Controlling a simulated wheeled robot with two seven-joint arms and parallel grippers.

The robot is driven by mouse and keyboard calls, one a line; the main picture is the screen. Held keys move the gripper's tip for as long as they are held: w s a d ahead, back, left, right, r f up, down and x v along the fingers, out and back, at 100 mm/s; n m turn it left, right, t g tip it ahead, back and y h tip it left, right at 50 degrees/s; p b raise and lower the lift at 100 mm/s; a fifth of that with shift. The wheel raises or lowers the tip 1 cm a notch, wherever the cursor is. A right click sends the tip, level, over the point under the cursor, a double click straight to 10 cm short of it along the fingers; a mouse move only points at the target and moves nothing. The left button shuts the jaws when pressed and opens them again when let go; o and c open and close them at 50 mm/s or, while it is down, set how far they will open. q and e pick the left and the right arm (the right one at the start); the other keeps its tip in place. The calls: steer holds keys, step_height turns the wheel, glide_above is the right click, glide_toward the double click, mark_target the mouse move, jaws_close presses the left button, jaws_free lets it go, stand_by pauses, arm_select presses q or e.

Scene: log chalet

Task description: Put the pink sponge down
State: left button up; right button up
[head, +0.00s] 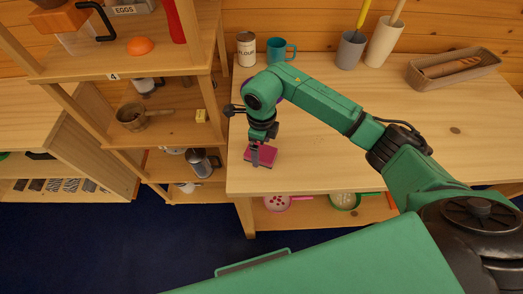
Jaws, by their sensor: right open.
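The pink sponge (266,155) lies on the wooden table near its front left corner. My right gripper (259,152) reaches down at the sponge, with a dark finger in front of its middle. The gripper is open; its fingers overlap the sponge in the picture, and I cannot tell whether they touch it. My left gripper is not in view.
A flour canister (246,50) and a teal mug (281,50) stand at the table's back left. A grey cup (350,50), a cream vase (384,46) and a basket (455,69) are farther right. A shelf unit (170,74) stands left. The table (330,150) is bare right of the sponge.

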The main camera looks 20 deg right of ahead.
mark_target(262, 151)
step_height(262, 151, up, 10)
steer(key=b, duration=0.2)
steer(key=shift+b, duration=0.35)
